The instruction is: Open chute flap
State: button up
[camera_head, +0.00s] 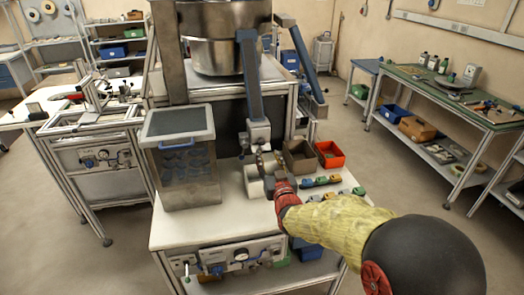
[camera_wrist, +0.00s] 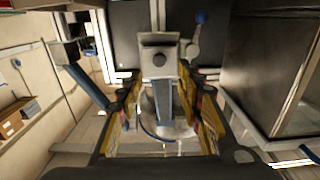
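A blue chute (camera_head: 250,80) runs down from the steel bowl (camera_head: 212,55) to a grey block (camera_head: 258,132) at its lower end. In the wrist view the blue chute (camera_wrist: 165,100) shows between my fingers, with the grey block (camera_wrist: 160,58) beyond them. A small lever with a blue knob (camera_wrist: 201,18) is beside the block. I cannot tell which part is the flap. My gripper (camera_head: 268,166) is just below the block in the head view. In the wrist view my gripper (camera_wrist: 167,98) has its fingers spread apart, with nothing visibly held.
A clear bin with a grey lid (camera_head: 178,122) stands left of my gripper. A brown box (camera_head: 299,157), a red-orange box (camera_head: 329,154) and several small coloured pieces (camera_head: 321,182) lie to the right. The bench's front left top (camera_head: 190,228) is clear.

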aim_at(262, 143)
jog(key=b+x, duration=0.1)
jog(key=x, duration=0.6)
jog(key=shift+w+a, duration=0.1)
jog(key=shift+w, duration=0.25)
jog(key=c, duration=0.3)
grip_shut()
dwell(0.3)
